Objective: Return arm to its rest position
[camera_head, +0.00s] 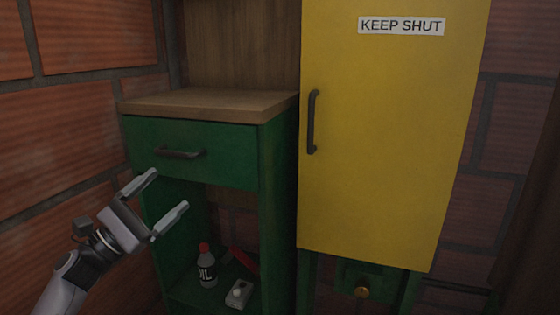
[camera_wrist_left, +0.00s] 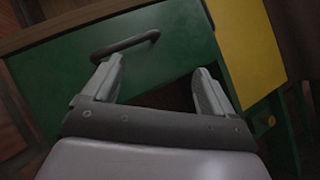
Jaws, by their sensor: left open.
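My left gripper (camera_head: 164,197) comes in from the lower left of the head view, in front of the green cabinet (camera_head: 276,215). Its two fingers are spread and nothing is between them. It is apart from the dark handle (camera_head: 181,153) of the green drawer (camera_head: 225,150), which is shut. In the left wrist view the open fingers (camera_wrist_left: 157,90) point toward the drawer front, with the drawer handle (camera_wrist_left: 125,45) ahead of them. My right gripper is not in view.
A yellow door (camera_head: 385,150) marked KEEP SHUT stands closed on the right. The cabinet's open shelf holds a red-capped bottle (camera_head: 207,268), a small pale box (camera_head: 239,294) and a red object (camera_head: 244,260). A brick wall (camera_head: 65,140) bounds the left.

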